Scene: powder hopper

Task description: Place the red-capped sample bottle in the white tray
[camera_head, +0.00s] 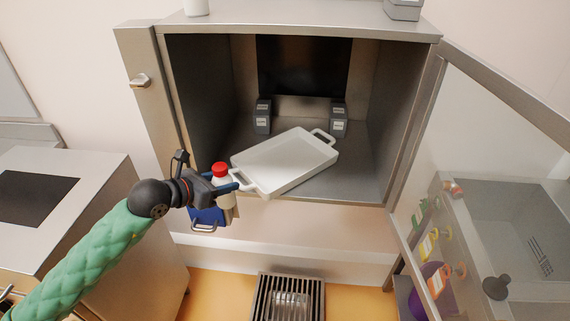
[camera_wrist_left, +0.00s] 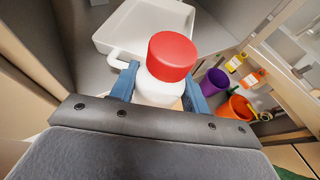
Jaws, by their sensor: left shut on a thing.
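The red-capped sample bottle (camera_head: 222,184) is white with a red cap and stands roughly upright between the blue fingers of my left gripper (camera_head: 228,186). My left gripper is shut on it, just in front of the cabinet opening. In the left wrist view the bottle (camera_wrist_left: 170,62) fills the middle, with the left gripper's fingers (camera_wrist_left: 163,88) on both sides. The white tray (camera_head: 290,162) is rectangular with a handle at each end and sits angled on the cabinet floor. Its near-left handle is close behind the bottle. The tray (camera_wrist_left: 120,30) also shows beyond the bottle in the wrist view. My right gripper is out of view.
Two grey blocks (camera_head: 262,117) (camera_head: 338,120) stand behind the tray. The cabinet's walls (camera_head: 200,95) enclose it, and a clear door (camera_head: 500,120) stands open at right. A floor grate (camera_head: 289,295) lies in front.

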